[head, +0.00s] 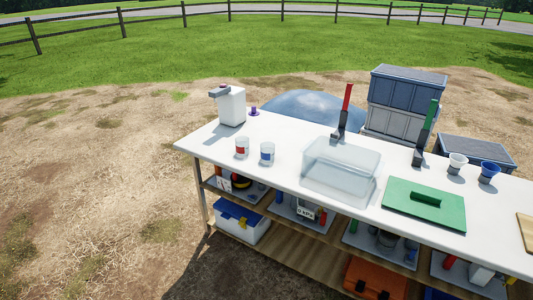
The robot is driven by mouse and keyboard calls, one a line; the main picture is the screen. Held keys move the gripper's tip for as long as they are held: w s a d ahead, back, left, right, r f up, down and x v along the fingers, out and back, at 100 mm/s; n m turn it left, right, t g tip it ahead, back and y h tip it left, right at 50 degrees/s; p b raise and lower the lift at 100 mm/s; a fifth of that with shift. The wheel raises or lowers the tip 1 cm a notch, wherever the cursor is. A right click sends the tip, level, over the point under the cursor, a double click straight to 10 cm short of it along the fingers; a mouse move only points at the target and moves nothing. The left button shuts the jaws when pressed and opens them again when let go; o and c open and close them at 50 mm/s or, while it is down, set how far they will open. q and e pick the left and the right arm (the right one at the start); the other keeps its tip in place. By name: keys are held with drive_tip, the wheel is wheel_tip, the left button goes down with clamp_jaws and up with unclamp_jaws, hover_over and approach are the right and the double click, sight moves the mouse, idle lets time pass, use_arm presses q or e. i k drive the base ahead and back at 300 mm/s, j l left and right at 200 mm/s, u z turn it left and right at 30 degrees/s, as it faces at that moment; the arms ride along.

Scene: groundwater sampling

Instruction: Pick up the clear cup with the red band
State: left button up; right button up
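The clear cup with the red band (242,147) stands upright on the white table (300,142), toward its left end. A similar clear cup with a blue band (267,153) stands just to its right, with a small gap between them. A white dispenser-like device with a grey spout (231,105) stands behind the red-banded cup. Neither of my grippers shows in the head view.
A clear box (341,168) stands right of the cups, with a red-handled tool (343,112) behind it. Further right are a green board with a handle (425,204), a green-handled tool (426,132), a white cup (457,163) and a blue cup (489,172). Shelves below hold gear.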

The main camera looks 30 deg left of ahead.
sight(242, 146)
drive_tip(key=i+j+u, duration=0.1)
drive_tip(key=u, duration=0.3)
drive_tip(key=i+u, duration=0.5)
drive_tip(key=u, duration=0.3)
drive_tip(key=i+l+u, duration=0.15)
drive_tip(key=u, duration=0.2)
